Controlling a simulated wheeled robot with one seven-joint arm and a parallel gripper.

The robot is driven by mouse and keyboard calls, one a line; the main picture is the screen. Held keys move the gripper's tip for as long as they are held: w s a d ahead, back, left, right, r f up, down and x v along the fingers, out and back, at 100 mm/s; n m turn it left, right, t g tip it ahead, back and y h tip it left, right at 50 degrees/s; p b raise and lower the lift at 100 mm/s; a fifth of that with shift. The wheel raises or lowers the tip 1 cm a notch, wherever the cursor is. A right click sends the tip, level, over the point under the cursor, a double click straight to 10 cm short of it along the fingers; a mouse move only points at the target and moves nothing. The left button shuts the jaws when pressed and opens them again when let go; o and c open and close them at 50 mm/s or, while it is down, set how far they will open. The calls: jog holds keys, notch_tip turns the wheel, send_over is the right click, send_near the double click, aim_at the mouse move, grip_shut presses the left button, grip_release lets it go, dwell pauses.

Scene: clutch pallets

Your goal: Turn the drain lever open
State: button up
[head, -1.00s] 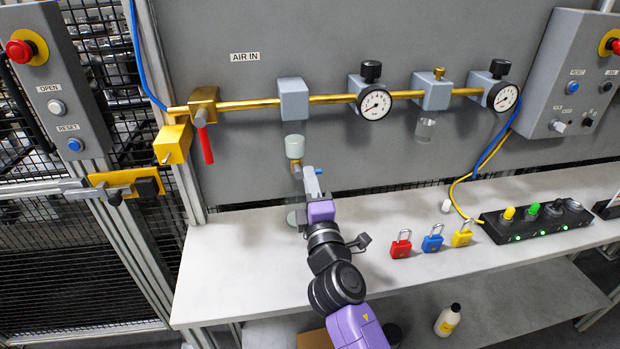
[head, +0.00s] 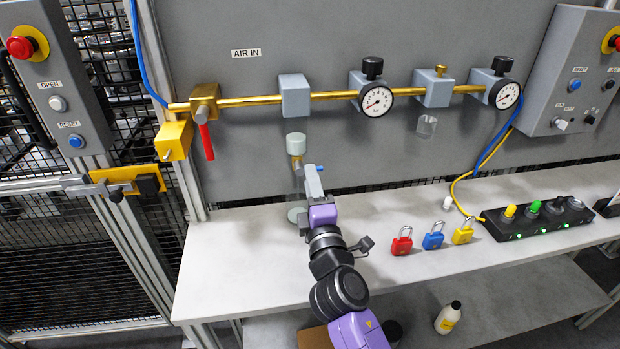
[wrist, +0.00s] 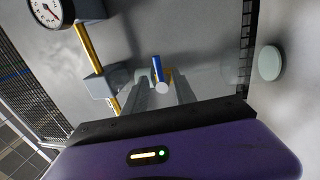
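The drain lever is a small blue handle (head: 320,169) at the drain below the pale filter bowl (head: 296,143), under the left grey block on the brass pipe. My gripper (head: 314,178) is raised right beside this drain, and its fingers hide part of it in the head view. In the wrist view the blue lever (wrist: 156,66) stands between the two grey fingers of my gripper (wrist: 162,92), near their tips. A pale round end (wrist: 162,88) shows just below the lever. The fingers look apart; I cannot tell whether either touches the lever.
Red (head: 402,241), blue (head: 433,236) and yellow (head: 463,232) padlocks stand on the bench (head: 240,270) right of my arm. A red-handled valve (head: 206,140) hangs at the left of the pipe. A pale disc (wrist: 270,62) shows at the right in the wrist view.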

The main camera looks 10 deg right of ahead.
jog(key=s+f, duration=0.1)
jog(key=s, duration=0.5)
jog(key=shift+s+a+f+b, duration=0.15)
jog(key=shift+b, duration=0.2)
jog(key=s+d+f+m+g, duration=0.1)
jog(key=s+m, duration=0.5)
jog(key=s, duration=0.9)
jog(key=s+d+f+m+g, duration=0.2)
jog(key=s+d+f+m, duration=0.2)
jog(key=s, duration=1.1)
jog(key=s+d+f+m+g, duration=0.2)
jog(key=s+m, duration=0.5)
jog(key=s, duration=0.8)
notch_tip(320, 180, down, 3)
jog(key=shift+s+d+r+m+y, duration=0.15)
jog(key=shift+d+m+y, duration=0.25)
jog(key=shift+d, duration=0.1)
